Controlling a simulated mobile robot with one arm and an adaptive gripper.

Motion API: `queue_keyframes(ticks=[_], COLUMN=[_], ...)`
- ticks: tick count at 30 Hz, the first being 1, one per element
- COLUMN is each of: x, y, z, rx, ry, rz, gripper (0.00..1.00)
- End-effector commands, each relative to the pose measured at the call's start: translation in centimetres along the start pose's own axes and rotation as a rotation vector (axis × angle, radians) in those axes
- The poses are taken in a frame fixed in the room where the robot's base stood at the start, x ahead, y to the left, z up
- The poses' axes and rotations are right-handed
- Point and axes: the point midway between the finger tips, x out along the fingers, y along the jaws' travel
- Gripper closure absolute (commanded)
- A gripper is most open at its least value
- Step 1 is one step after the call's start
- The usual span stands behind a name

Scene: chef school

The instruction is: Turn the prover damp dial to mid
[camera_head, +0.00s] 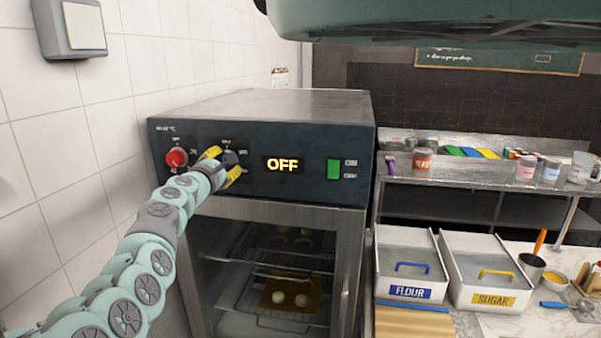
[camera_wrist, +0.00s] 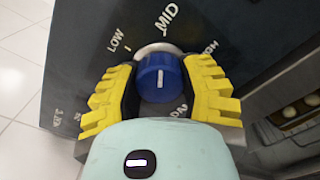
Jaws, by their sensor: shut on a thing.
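The damp dial is a blue knob (camera_wrist: 161,80) on the prover's dark front panel. In the head view the dial (camera_head: 230,159) sits between a red knob and the lit display. LOW, MID and a partly hidden HIGH are printed around it. The short white line on the knob's face runs up and down in the wrist view, roughly in line with MID. My gripper (camera_wrist: 164,95), with yellow ribbed fingers, is shut on the dial, one finger on each side; it also shows in the head view (camera_head: 221,167). The fingers hide part of the lettering.
The prover (camera_head: 270,105) has a red knob (camera_head: 176,158), a display (camera_head: 283,164) reading OFF and a green switch (camera_head: 333,169). Dough balls (camera_head: 290,298) show behind its door. A tiled wall (camera_head: 60,150) stands close on the left. Flour (camera_head: 411,268) and sugar (camera_head: 487,272) bins stand right.

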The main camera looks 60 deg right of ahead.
Motion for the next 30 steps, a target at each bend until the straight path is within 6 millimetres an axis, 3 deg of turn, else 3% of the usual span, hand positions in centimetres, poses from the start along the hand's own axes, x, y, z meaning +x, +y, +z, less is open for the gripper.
queue_keyframes(ticks=[21, 22, 30], x=[-0.03, -0.03, -0.02], y=[-0.08, -0.08, -0.03], z=[-0.25, -0.25, -0.15], rx=[0.079, 0.078, 0.078], ry=[0.005, 0.005, 0.003], rz=[-0.002, -0.002, -0.001], gripper=[0.95, 0.56, 0.28])
